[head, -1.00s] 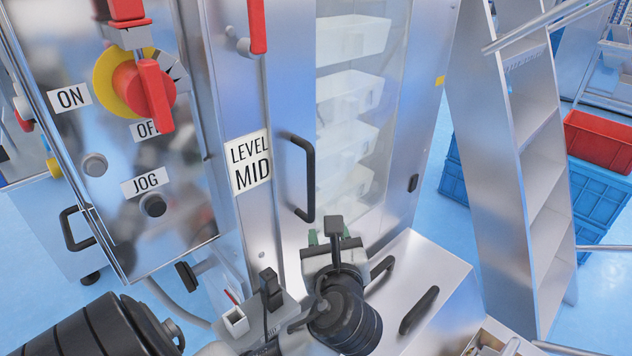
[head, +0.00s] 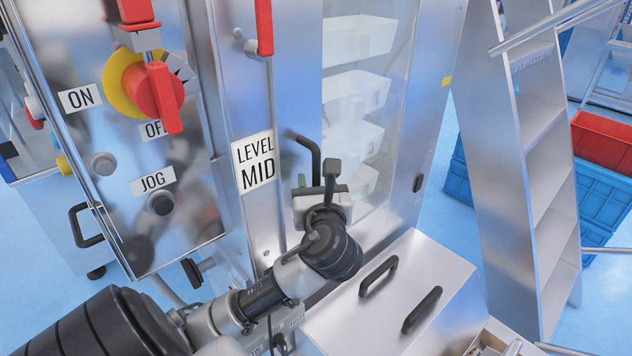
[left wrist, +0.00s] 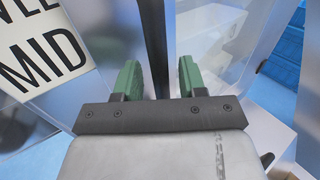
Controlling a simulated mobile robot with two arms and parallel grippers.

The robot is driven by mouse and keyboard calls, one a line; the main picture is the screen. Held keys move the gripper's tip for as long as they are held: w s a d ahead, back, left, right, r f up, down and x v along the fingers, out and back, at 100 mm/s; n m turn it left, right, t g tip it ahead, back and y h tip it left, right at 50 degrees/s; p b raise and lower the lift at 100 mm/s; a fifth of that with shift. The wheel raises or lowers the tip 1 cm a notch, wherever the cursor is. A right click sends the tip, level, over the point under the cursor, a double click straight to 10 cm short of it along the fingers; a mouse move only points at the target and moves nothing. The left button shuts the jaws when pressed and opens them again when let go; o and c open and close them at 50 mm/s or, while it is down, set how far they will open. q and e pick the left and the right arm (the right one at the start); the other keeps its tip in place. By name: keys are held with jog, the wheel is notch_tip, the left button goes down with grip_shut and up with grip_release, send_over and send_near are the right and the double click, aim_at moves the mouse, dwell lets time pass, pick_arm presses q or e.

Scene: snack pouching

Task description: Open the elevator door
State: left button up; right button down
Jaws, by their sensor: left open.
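The elevator door (head: 298,85) is a tall metal-framed panel with a clear window, and it looks closed. Its black bar handle (head: 315,160) is on the left part of the door, beside the "LEVEL MID" label. My left gripper (head: 319,187) is at the handle's lower part and hides some of it. In the left wrist view, the green fingers of my left gripper (left wrist: 158,78) are apart. The black handle (left wrist: 154,40) runs upright between them, closer to the left finger. I cannot tell whether a finger touches it. My right gripper is not in view.
A control panel (head: 115,215) with a red and yellow switch stands at the left. White bins (head: 355,90) show behind the window. A metal box with two black handles (head: 422,310) is below right. A ladder (head: 530,150) and blue crates (head: 600,195) stand at the right.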

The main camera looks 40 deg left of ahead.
pick_arm(q)
jog(key=shift+w, duration=0.1)
grip_shut()
dwell(0.3)
